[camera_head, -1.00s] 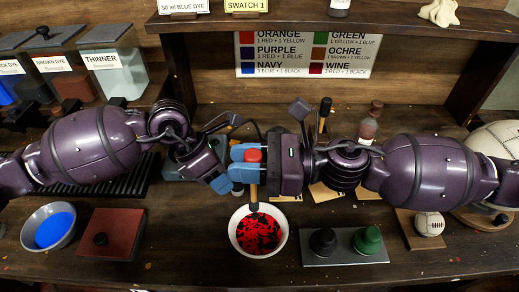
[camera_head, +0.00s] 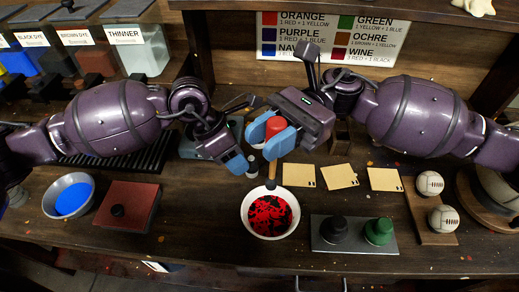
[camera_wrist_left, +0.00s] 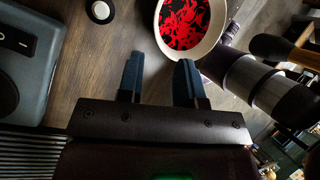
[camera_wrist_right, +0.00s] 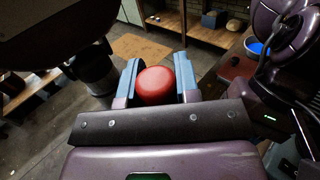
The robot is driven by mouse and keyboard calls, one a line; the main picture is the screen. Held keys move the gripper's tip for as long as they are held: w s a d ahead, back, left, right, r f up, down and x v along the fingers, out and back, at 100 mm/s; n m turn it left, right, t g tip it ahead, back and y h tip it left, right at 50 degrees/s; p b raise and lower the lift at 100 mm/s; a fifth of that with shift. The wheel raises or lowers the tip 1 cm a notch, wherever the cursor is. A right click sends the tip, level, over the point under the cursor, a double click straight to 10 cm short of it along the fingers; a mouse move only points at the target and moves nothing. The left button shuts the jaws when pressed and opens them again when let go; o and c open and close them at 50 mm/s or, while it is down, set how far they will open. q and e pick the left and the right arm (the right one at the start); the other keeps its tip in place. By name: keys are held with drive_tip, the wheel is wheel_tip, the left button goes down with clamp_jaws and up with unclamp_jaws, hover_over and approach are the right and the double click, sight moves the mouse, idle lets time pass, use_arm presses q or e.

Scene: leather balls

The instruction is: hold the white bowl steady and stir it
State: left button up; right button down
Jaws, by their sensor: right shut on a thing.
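The white bowl (camera_head: 247,226) stands on the table, with red paint and black streaks in it. It also shows in the left wrist view (camera_wrist_left: 214,46). My left gripper (camera_head: 243,166) is open and empty behind the bowl, apart from it in the head view; its two blue fingers (camera_wrist_left: 160,82) stand apart in the left wrist view. My right gripper (camera_head: 275,138) is shut on a red-topped stirring tool (camera_head: 273,125), also visible in the right wrist view (camera_wrist_right: 156,86).
Black and green stoppers (camera_head: 378,231) stand on a grey plate to the right. Pale cards (camera_head: 339,176) lie behind; two stitched balls (camera_head: 429,184) are further right.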

sight(261, 191)
use_arm(q)
drive_tip(key=x, duration=1.2)
clamp_jaws()
use_arm(e)
wheel_tip(261, 191, down, 14)
drive_tip(key=w+d+g+y, duration=0.1)
drive_tip(key=w, duration=0.1)
drive_tip(key=shift+w+d+r+m, duration=0.2)
drive_tip(key=shift+w+m, duration=0.1)
idle(1.4)
